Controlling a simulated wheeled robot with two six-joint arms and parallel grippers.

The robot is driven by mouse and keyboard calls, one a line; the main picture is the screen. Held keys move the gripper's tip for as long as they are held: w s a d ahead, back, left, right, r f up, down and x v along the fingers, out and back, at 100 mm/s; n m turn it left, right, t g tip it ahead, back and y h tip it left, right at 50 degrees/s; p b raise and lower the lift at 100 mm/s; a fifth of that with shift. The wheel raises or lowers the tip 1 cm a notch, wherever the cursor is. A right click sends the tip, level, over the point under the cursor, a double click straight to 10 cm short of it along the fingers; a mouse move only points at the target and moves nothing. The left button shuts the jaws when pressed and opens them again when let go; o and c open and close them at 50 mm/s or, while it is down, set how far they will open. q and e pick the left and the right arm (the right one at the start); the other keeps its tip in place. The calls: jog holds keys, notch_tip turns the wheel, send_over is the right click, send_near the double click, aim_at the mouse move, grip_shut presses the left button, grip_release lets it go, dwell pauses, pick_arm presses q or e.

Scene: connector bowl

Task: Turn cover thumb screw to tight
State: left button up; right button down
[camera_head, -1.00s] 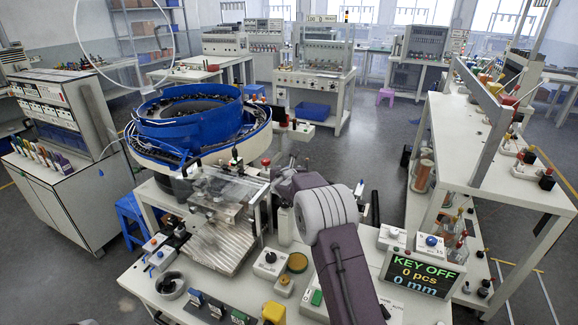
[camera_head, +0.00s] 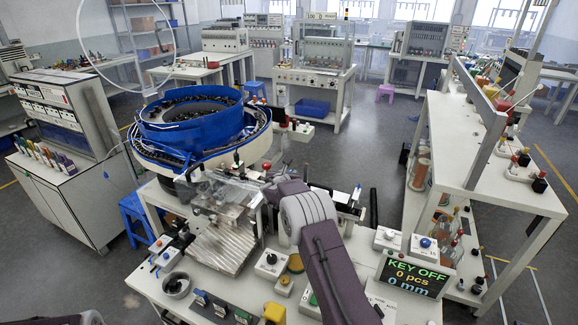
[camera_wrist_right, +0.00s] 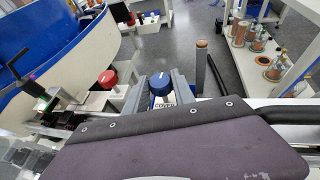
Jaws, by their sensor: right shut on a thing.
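The cover thumb screw (camera_wrist_right: 160,82) is a blue round knob above a white label reading COVER in the right wrist view. The two grey fingers of my right gripper (camera_wrist_right: 159,92) stand on either side of it, and the gripper is shut on it. Its turn angle cannot be read. In the head view my right gripper (camera_head: 264,180) reaches to the right side of the clear cover (camera_head: 238,198) on the bench machine, and the screw is hidden there. My left gripper is out of view.
A blue bowl feeder (camera_head: 190,125) stands behind the cover. A red knob (camera_wrist_right: 107,79) sits left of the fingers and an upright post (camera_wrist_right: 201,68) right of them. A display (camera_head: 413,273) reads KEY OFF, 0 pcs, 0 mm. Control boxes crowd the bench front.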

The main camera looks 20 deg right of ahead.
jog(key=shift+w+a+r+m+g+h+p, duration=0.15)
jog(key=shift+r+m+g+h+p, duration=0.35)
jog(key=shift+r+p, duration=0.45)
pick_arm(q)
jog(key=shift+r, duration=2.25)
pick_arm(e)
jog(key=shift+f+m+g+h, duration=0.6)
jog(key=shift+f+m+h, duration=0.2)
jog(key=shift+m, duration=0.1)
jog(key=c, duration=1.1)
grip_release()
jog(key=shift+o, duration=0.2)
pick_arm(q)
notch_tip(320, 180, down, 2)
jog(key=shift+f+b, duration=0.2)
jog(key=shift+b, duration=0.85)
pick_arm(e)
jog(key=v, duration=0.9)
